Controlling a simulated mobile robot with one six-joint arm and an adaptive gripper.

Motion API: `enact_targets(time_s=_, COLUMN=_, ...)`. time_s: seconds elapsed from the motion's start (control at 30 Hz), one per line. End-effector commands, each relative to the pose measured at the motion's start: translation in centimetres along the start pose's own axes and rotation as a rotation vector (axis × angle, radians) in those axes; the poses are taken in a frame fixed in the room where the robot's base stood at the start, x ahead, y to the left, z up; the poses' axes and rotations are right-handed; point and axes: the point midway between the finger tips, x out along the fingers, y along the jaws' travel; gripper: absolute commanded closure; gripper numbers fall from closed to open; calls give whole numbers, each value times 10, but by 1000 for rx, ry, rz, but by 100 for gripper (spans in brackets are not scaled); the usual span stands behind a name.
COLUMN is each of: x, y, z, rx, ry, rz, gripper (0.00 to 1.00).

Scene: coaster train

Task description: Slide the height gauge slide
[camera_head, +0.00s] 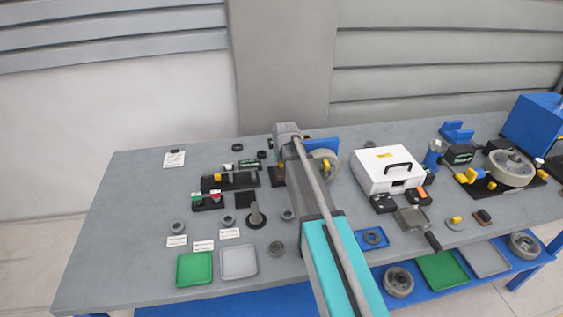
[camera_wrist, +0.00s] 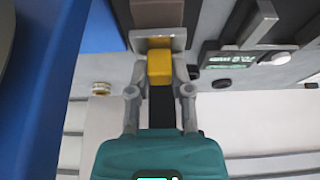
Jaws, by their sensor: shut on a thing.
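In the wrist view, my gripper (camera_wrist: 160,70) is closed around a yellow block (camera_wrist: 159,62), one finger on each side. The yellow block sits against a grey metal bracket (camera_wrist: 158,38), with a brown and dark block (camera_wrist: 158,12) beyond it. This looks like the height gauge slide, but most of the gauge is outside the view. In the head view, my arm reaches over the bench and hides my gripper and much of that spot.
A large blue part (camera_wrist: 45,60) fills the left of the wrist view, close to my gripper. A dark box with a green display (camera_wrist: 232,58) is at the right. In the head view, a white case (camera_head: 388,170) stands right of my arm. The bench's back left is mostly clear.

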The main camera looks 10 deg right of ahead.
Motion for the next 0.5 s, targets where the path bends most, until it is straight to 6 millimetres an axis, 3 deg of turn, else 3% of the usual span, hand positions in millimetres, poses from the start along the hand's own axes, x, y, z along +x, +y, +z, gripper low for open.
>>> enact_targets(time_s=0.2, x=-18, y=0, z=-8, rx=0, ry=0, rz=0, gripper=100)
enact_targets(time_s=0.5, x=-19, y=0, z=-9, rx=0, ry=4, rz=0, gripper=100)
